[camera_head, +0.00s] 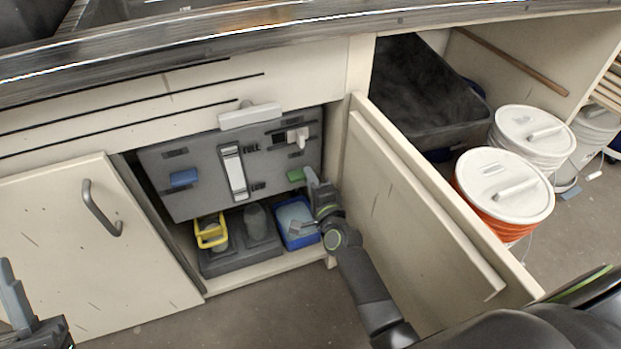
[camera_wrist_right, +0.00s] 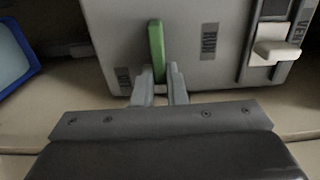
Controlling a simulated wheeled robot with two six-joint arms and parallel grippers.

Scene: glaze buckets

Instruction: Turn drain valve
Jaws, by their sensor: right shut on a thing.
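A grey panel (camera_head: 205,148) stands inside the open cabinet under the counter. A green lever (camera_head: 296,175) sits low on its right side; it also shows upright in the right wrist view (camera_wrist_right: 156,48). My right gripper (camera_head: 310,179) is at this lever. In the wrist view its two fingers (camera_wrist_right: 159,88) are shut on the lever's lower part. A white handle (camera_head: 298,137) in a dark slot is above the lever, and a blue handle (camera_head: 184,178) is on the panel's left. My left gripper (camera_head: 14,298) is at the lower left edge, partly cut off, away from the panel.
Below the panel are a yellow-handled item (camera_head: 211,232), a blue tray (camera_head: 297,222) and a grey base. An open door (camera_head: 420,205) stands close to the right of my right arm. The left door (camera_head: 85,250) has a grey handle. White-lidded buckets (camera_head: 503,185) stand at right.

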